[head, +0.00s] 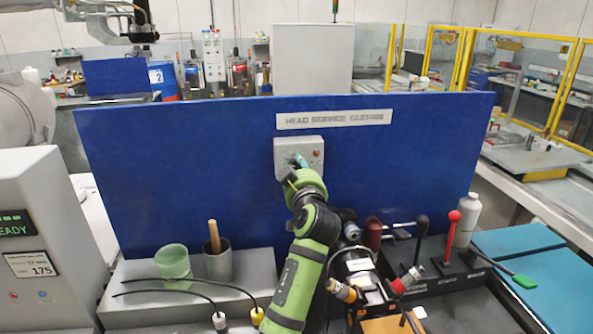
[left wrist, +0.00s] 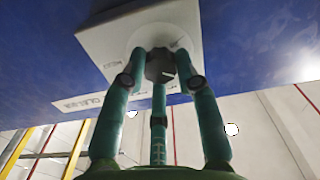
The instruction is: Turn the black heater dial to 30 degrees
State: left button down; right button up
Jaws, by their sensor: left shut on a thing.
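The black heater dial (left wrist: 160,66) sits on the face of a pale grey box. The box (head: 284,147) is mounted on the blue panel, below a white label, and also shows in the left wrist view (left wrist: 112,43). My left gripper (head: 297,162) reaches up to the box from below. In the left wrist view its teal fingers (left wrist: 159,80) are closed around the dial. In the head view the gripper hides the dial, and I cannot read its angle. My right gripper is not in view.
The blue panel (head: 180,160) stands behind. A green cup (head: 173,262) and a grey cup (head: 218,264) with a wooden handle stand left of my arm. Cables lie in front of them. Connectors, a red-knobbed lever (head: 452,232) and a pale bottle (head: 463,217) are to the right.

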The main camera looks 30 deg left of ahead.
pick_arm(q)
jog(key=shift+r+n+b, duration=0.1)
jog(key=shift+n+b, duration=0.2)
jog(key=shift+b, duration=0.35)
jog(key=shift+r, duration=0.25)
jog(key=c, duration=0.9)
grip_release()
jog(key=shift+a+f, duration=0.1)
notch_tip(320, 180, up, 10)
jog(key=shift+f, duration=0.1)
